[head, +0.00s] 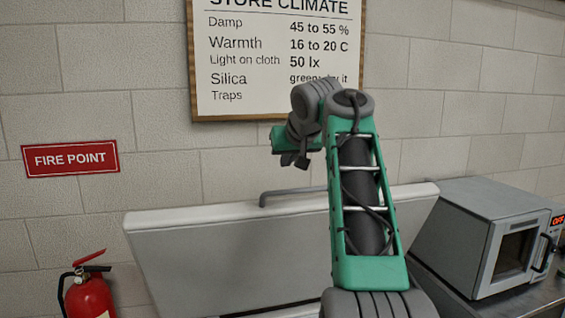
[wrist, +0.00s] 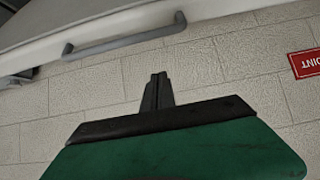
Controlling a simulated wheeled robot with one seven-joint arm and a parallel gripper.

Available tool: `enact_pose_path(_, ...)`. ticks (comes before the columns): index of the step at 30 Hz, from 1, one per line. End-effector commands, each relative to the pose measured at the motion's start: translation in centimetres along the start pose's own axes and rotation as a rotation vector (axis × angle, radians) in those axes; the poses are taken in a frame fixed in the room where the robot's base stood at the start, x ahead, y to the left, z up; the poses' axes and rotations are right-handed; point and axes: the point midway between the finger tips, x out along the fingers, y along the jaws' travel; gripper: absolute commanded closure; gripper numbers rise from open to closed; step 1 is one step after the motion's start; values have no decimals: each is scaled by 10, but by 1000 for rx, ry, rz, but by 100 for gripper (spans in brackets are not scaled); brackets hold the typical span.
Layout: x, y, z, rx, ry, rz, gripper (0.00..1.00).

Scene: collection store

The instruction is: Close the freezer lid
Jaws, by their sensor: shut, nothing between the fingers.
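The freezer lid (head: 235,245) is white and stands raised, tilted up in front of the wall in the head view. A grey bar handle (head: 290,193) runs along its top edge. In the wrist view the lid (wrist: 120,22) crosses the top, with its handle (wrist: 125,38) at upper left. My gripper (head: 295,160) is above the lid near the handle in the head view. In the wrist view my gripper (wrist: 158,78) is shut and empty, its tips just below the handle and apart from it in the picture. The freezer body is mostly out of view.
A microwave (head: 475,240) stands on a metal counter (head: 520,300) to the right of the lid. A red fire extinguisher (head: 90,295) is at lower left. A FIRE POINT sign (head: 70,158) and a store climate board (head: 235,100) hang on the block wall.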

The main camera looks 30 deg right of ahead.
Motion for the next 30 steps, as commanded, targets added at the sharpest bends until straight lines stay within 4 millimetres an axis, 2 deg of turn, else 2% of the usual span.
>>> enact_pose_path(3,29,0,4,2,-5,-2,100)
enact_pose_path(11,84,-2,1,0,-3,-3,100)
enact_pose_path(13,76,-1,18,-1,2,0,100)
enact_pose_path(18,68,-3,36,-1,0,-2,100)
enact_pose_path(30,66,-3,39,-2,0,-3,100)
